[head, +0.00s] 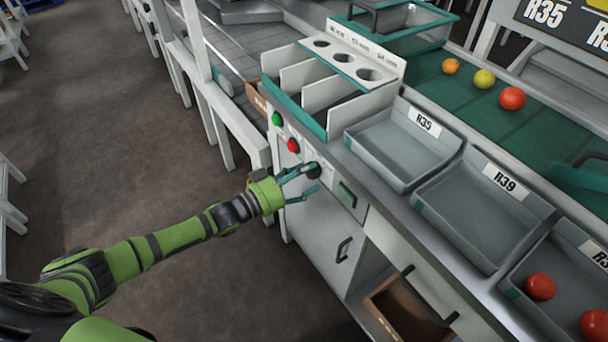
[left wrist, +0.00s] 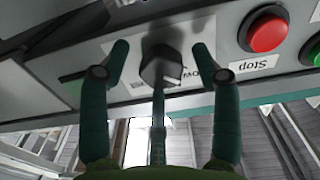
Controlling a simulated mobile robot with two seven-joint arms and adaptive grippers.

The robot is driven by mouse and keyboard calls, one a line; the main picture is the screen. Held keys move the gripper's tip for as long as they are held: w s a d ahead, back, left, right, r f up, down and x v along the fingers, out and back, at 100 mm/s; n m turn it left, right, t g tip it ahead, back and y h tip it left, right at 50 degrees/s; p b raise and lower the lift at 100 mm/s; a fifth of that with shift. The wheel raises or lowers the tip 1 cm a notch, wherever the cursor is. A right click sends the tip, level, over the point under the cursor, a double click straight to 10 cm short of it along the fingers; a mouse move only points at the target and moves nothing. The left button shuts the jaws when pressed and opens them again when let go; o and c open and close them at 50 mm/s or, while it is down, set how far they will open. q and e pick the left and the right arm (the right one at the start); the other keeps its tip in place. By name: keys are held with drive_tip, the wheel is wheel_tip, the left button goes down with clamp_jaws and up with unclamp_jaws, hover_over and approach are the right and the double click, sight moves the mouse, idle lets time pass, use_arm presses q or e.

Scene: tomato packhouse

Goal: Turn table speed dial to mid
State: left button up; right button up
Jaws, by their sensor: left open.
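The table speed dial (head: 313,169) is a dark knob on the grey front panel of the bench, to the right of the red button. In the left wrist view the dial (left wrist: 162,68) sits between my finger tips, with a white label partly hidden behind it. My left gripper (head: 308,180) is open in front of the panel, its two teal fingers on either side of the dial; it also shows in the left wrist view (left wrist: 160,62). I cannot tell whether the fingers touch the dial. The dial's exact pointer setting is too small to read. My right gripper is not in view.
A red stop button (head: 293,146) and a green button (head: 277,119) sit left of the dial. Below, a brown drawer (head: 400,310) stands open. Grey trays (head: 402,150) line the bench above. The floor at left is clear.

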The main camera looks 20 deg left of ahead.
use_arm(q)
drive_tip(key=c, duration=1.1)
